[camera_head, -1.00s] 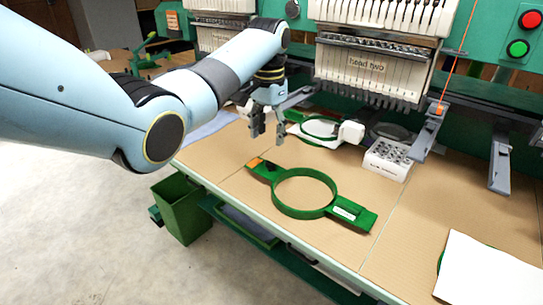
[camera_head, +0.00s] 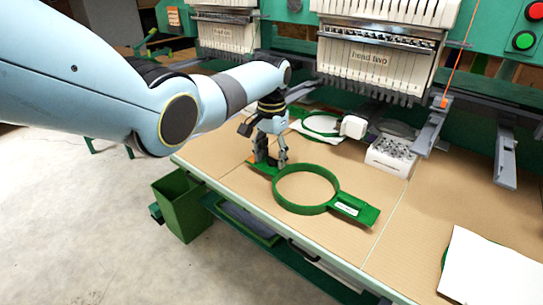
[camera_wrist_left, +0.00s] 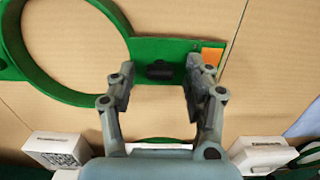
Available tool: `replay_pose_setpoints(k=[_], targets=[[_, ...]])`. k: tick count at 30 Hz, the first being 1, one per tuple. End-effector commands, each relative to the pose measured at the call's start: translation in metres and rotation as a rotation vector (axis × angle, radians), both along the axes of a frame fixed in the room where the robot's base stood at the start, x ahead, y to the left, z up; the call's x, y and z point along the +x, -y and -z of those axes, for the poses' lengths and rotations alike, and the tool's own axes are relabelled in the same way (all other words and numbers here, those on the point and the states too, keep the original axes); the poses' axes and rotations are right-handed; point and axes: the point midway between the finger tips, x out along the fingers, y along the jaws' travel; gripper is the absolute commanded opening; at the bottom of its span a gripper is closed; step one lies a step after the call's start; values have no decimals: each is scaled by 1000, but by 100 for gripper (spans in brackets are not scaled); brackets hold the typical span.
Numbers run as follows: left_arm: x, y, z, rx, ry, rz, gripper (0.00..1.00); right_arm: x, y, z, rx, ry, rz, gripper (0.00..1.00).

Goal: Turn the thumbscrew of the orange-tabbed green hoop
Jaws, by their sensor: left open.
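The green hoop (camera_head: 306,206) lies flat on the tan table; its ring also shows in the left wrist view (camera_wrist_left: 98,98). Its orange tab (camera_wrist_left: 212,57) is on the arm at one end, and a white label (camera_head: 347,209) is on the opposite arm. The dark thumbscrew (camera_wrist_left: 159,69) stands on the tabbed arm beside the ring. My left gripper (camera_head: 270,162) is over that arm, and its open fingers (camera_wrist_left: 158,88) are on either side of the thumbscrew, apart from it. My right gripper is not in view.
A white box of small round items (camera_head: 390,157) stands behind the hoop. Embroidery heads (camera_head: 370,62) overhang the table's back. A white sheet (camera_head: 490,268) lies at the front right. A green bin (camera_head: 182,208) hangs off the left edge.

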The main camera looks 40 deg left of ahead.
Motion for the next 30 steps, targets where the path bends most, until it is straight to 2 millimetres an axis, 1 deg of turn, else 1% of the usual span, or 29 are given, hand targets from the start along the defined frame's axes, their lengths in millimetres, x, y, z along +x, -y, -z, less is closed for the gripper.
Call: replay_pose_setpoints(k=[4,15,16,25,30], targets=[[0,0,-1,0,0,0,51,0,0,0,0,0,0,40],[0,0,0,0,-1,0,2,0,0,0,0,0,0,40],[0,0,0,0,0,0,0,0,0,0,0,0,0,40],[0,0,-1,0,-1,-32,0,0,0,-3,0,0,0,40],[-1,0,-2,0,-2,-112,0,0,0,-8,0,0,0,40]])
